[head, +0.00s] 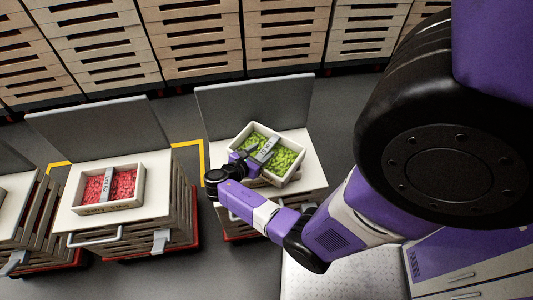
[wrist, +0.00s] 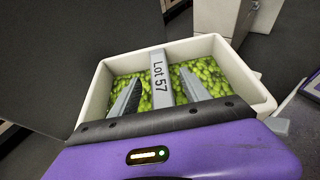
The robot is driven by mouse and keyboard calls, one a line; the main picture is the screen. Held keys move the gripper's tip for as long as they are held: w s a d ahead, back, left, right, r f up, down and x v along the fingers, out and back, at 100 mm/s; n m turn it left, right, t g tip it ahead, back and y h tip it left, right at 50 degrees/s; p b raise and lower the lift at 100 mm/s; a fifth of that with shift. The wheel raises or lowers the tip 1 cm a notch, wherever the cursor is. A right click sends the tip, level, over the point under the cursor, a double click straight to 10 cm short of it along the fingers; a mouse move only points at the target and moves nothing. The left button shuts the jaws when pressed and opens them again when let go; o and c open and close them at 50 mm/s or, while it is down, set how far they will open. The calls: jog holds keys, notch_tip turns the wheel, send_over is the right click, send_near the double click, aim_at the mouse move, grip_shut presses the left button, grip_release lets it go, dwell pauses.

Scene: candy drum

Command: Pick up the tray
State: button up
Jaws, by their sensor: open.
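A cream tray (head: 291,171) of green candies sits on a cart top in the middle of the head view. It looks turned at an angle to the cart. Its grey handle bar, labelled "Lot 57" (wrist: 159,66), runs across the middle. In the wrist view the tray's rim (wrist: 249,82) shows around the candies. Whether the fingers touch the bar or the candies I cannot tell. In the head view my gripper (head: 256,155) partly covers the tray's left side.
A second tray (head: 111,204) with red candies and a "Lot 42" bar stands on a cart (head: 150,208) to the left. Upright grey panels (head: 256,97) rise behind the cart tops. Stacked crates (head: 195,40) line the back, with grey floor between.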

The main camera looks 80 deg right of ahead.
jog(key=shift+x, duration=1.1)
grip_shut()
jog(key=shift+w+r, duration=0.1)
dwell(0.5)
